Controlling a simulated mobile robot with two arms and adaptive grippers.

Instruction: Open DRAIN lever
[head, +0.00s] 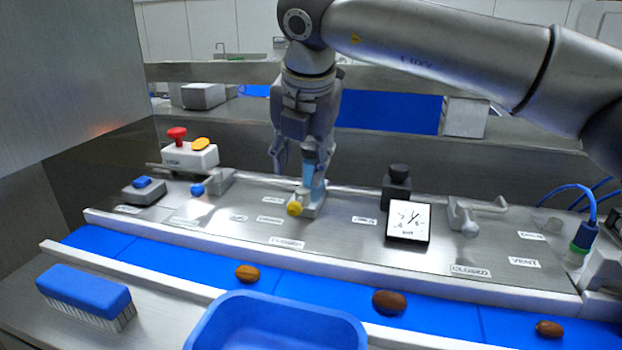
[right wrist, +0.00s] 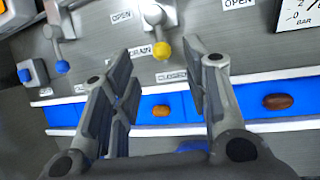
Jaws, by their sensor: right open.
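The DRAIN lever (head: 295,209) has a yellow knob and a pale metal body on the steel panel. In the right wrist view the yellow knob (right wrist: 162,49) points down toward the CLOSED label (right wrist: 173,76); the OPEN label (right wrist: 122,15) is up and left of it. A partly hidden label ending in "RAIN" (right wrist: 140,50) is beside the knob. My right gripper (head: 296,174) is open, fingers pointing down, above and just behind the knob. In the wrist view the knob shows beyond the gap between the fingertips (right wrist: 160,70). My left gripper is not in view.
A blue-knobbed lever (head: 197,190) stands left. A gauge (head: 408,222) and a grey lever (head: 470,226) stand right. A stop-button box (head: 190,155) is at back left. Dates lie on the blue belt (head: 185,262) in front, with a blue tray (head: 275,310) and a brush (head: 84,292) nearer.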

